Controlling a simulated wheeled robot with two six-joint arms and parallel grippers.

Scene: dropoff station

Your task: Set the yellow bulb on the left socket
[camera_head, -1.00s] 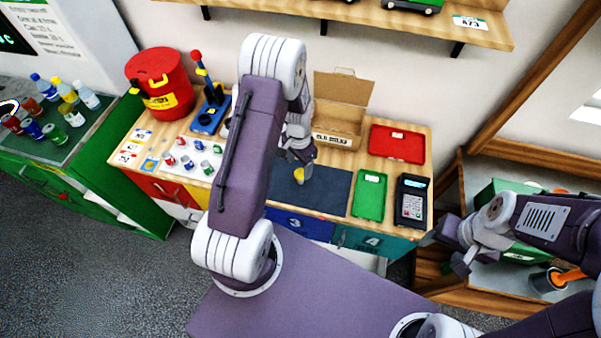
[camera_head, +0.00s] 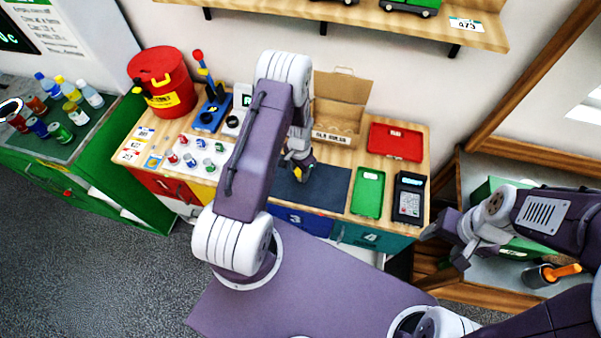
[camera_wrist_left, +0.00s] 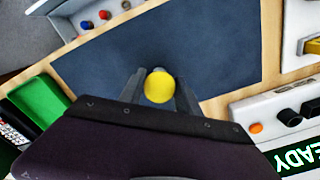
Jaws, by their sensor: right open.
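The yellow bulb (camera_wrist_left: 159,87) is between the two fingers of my left gripper (camera_wrist_left: 160,80), over the dark mat (camera_wrist_left: 215,45). In the head view the bulb (camera_head: 298,173) shows small at the fingertips of my left gripper (camera_head: 297,168), low over the mat (camera_head: 330,188). I cannot tell whether the fingers press on the bulb. A grey unit (camera_wrist_left: 245,108) with black round fittings (camera_wrist_left: 290,117), an orange button and a READY display is at the right of the wrist view; which fitting is the left socket is unclear. My right gripper (camera_head: 452,243) is open and empty at the right.
A green tray (camera_head: 368,193), a red tray (camera_head: 395,142) and a dark keypad device (camera_head: 409,198) lie right of the mat. An open cardboard box (camera_head: 338,115) stands behind. Several small coloured bulbs on a white panel (camera_head: 180,172), a blue lever stand (camera_head: 212,112) and a red bucket (camera_head: 162,85) are left.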

